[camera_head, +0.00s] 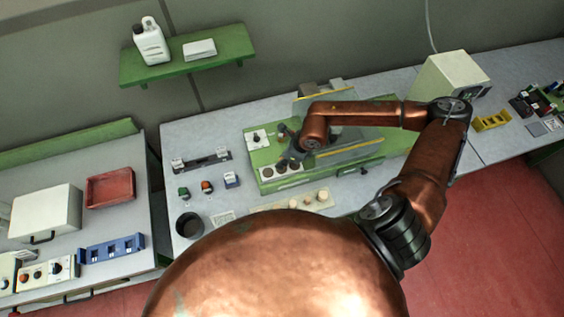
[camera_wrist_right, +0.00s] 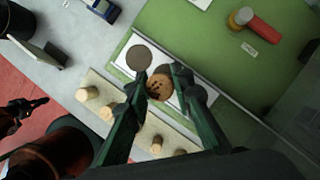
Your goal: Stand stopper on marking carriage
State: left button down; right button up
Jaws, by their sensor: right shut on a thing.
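My right gripper (camera_head: 290,150) reaches over the white plate of the green machine from the right. In the right wrist view my right gripper (camera_wrist_right: 164,76) is shut on a speckled brown cork stopper (camera_wrist_right: 159,88). The stopper is over the white plate (camera_wrist_right: 130,42), which has dark round spots, one of them (camera_wrist_right: 139,57) beside the stopper. I cannot tell whether the stopper touches the plate. In the head view the white plate (camera_head: 272,180) shows dark round spots, and the held stopper cannot be made out. My left gripper is not in the head view.
A beige strip (camera_head: 262,208) with several pale stoppers lies in front of the machine. A black cup (camera_head: 189,225) and small coloured items stand to its left. The green machine bed (camera_head: 365,153) extends right under my arm. A cream box (camera_head: 452,80) stands farther right.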

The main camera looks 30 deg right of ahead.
jog(key=shift+w+f, duration=0.2)
jog(key=shift+f, duration=0.1)
notch_tip(320, 180, down, 2)
jog(key=shift+w+f+p, duration=0.1)
jog(key=shift+p, duration=0.7)
jog(key=shift+f, duration=0.5)
jog(key=shift+f, duration=0.1)
jog(key=o, duration=0.7)
